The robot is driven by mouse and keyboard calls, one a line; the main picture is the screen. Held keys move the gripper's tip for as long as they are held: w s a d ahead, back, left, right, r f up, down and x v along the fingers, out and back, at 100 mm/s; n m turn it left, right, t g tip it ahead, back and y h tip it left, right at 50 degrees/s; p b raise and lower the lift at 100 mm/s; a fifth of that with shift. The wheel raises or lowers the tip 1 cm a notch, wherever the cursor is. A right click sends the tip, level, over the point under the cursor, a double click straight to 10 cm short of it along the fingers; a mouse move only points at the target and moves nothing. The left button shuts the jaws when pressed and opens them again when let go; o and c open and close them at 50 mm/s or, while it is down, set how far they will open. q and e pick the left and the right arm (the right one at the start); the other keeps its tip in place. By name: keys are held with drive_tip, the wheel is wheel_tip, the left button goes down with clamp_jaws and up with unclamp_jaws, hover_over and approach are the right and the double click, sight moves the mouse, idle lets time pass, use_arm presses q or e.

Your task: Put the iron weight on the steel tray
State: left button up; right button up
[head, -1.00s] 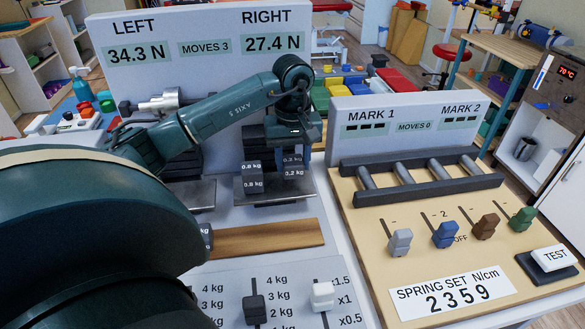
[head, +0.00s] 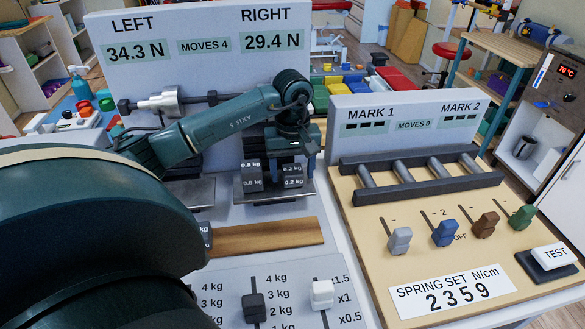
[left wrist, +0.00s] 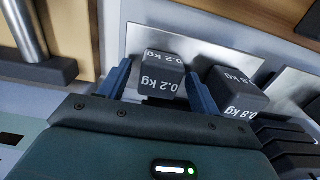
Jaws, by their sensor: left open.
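A dark iron weight marked 0.2 kg (head: 292,176) stands upright on the right-hand steel tray (head: 268,198). Beside it on the same tray, to its left, stands a dark weight marked 0.8 kg (head: 251,178). In the left wrist view the 0.2 kg weight (left wrist: 160,72) sits between the fingers of my left gripper (left wrist: 160,88). The fingers are open, one on each side of it; I cannot tell if either touches. The 0.8 kg weight (left wrist: 238,90) is just outside the right finger. My right gripper is not in view.
A second steel tray (head: 190,190) lies to the left, partly behind my left arm. The readout panel (head: 200,60) rises behind and shows RIGHT 29.4 N. The spring board (head: 440,220) is close on the right. A wooden strip (head: 265,237) lies in front.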

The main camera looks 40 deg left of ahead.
sight(292, 169)
use_arm(q)
drive_tip(key=shift+r, duration=0.1)
wheel_tip(292, 169, up, 12)
drive_tip(key=shift+p, duration=0.35)
idle(0.6)
